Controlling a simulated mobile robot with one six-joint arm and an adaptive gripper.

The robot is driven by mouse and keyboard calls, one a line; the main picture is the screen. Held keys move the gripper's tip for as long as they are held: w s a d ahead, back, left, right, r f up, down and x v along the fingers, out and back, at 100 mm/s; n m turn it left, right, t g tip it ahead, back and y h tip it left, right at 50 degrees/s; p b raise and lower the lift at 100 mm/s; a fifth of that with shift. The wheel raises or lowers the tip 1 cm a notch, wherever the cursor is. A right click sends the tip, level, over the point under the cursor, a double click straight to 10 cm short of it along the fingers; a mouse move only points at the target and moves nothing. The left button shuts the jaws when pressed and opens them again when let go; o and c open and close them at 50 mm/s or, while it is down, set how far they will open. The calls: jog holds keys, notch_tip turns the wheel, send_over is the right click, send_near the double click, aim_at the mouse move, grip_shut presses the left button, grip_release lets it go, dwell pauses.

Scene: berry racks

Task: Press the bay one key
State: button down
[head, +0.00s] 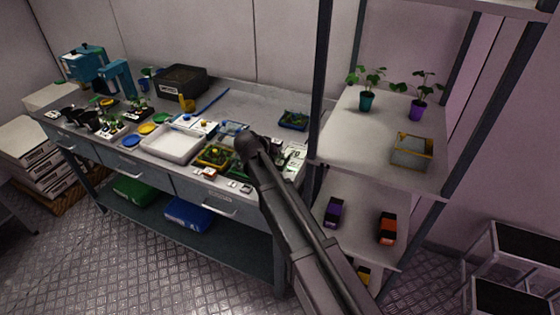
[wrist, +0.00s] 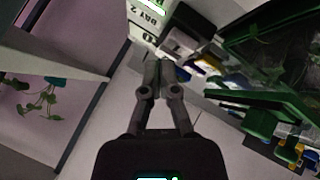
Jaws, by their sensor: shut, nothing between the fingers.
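My gripper (wrist: 160,82) is shut and empty, its fingertips together in the middle of the wrist view. Just beyond the fingertips is a white sign (wrist: 148,20) with dark lettering that seems to read BAY 2, turned over in this view, and a lit green strip. A grey-white block with dark sides (wrist: 183,42) is beside it on the right. I cannot make out which key is the bay one key. In the head view my arm runs up over the bench and hides part of its right end; a white panel (head: 296,156) shows just right of it.
The bench (head: 240,100) carries a white tray (head: 172,146), a dark box (head: 181,80) and several small pots. A green-edged tray (wrist: 262,98) is close on the right in the wrist view. A shelf rack (head: 350,142) with two potted plants stands right of my arm.

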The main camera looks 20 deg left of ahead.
aim_at(279, 162)
jog(key=shift+r+p, duration=2.8)
jog(key=shift+r, duration=0.1)
